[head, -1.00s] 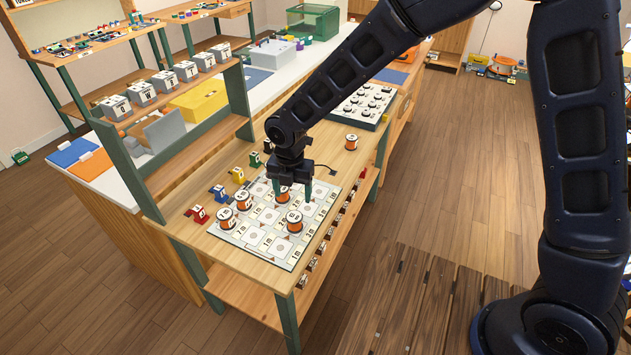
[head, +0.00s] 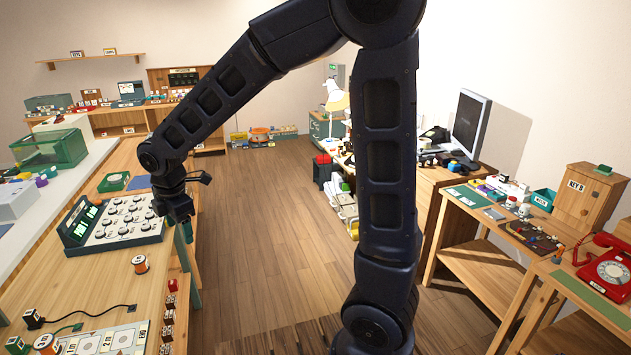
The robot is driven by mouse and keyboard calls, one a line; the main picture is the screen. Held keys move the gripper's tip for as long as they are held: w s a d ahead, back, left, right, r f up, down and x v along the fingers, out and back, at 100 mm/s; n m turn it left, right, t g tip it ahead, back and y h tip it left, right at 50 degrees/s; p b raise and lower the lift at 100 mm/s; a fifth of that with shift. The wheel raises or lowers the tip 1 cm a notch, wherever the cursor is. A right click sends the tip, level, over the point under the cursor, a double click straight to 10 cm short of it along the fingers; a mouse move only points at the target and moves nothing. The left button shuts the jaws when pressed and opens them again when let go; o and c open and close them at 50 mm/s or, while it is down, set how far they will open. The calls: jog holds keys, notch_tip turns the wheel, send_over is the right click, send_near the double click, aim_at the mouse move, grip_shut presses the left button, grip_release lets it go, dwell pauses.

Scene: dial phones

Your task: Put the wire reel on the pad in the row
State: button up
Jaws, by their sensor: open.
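A wire reel (head: 140,264), orange with a white top, stands upright on the wooden bench, near the front corner of the dial panel. The pad board (head: 106,340) shows only in part at the bottom left; most of its pads and the reels on it are out of view. My gripper (head: 184,228) is open and looks empty. It hangs pointing down at the right end of the dial panel, by the bench's right edge, apart from the reel. One finger hides most of the other.
The dial panel (head: 115,222) with several knobs stands behind the reel. A black cable (head: 85,315) crosses the bench in front of the reel. Small labelled blocks (head: 170,302) line the right edge. Bare bench lies left of the reel. Across the floor, a red phone (head: 608,268) sits on another bench.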

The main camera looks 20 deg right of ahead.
jog(key=w+d+r+m+t, duration=0.1)
jog(key=d+r+m, duration=0.25)
jog(key=d, duration=0.45)
jog(key=d+r+m, duration=0.2)
jog(key=d+m, duration=0.2)
jog(key=d, duration=0.3)
jog(key=w+d+r+m+t, duration=0.1)
jog(key=d+r+m, duration=0.25)
jog(key=d, duration=0.45)
jog(key=s+d+m, duration=0.5)
jog(key=d+m, duration=0.1)
jog(key=d, duration=0.2)
jog(key=s+d+r+m+t, duration=0.1)
jog(key=s+d+m, duration=0.4)
jog(key=d+m, duration=0.2)
jog(key=shift+d+m+h, duration=0.3)
jog(key=shift+d, duration=0.5)
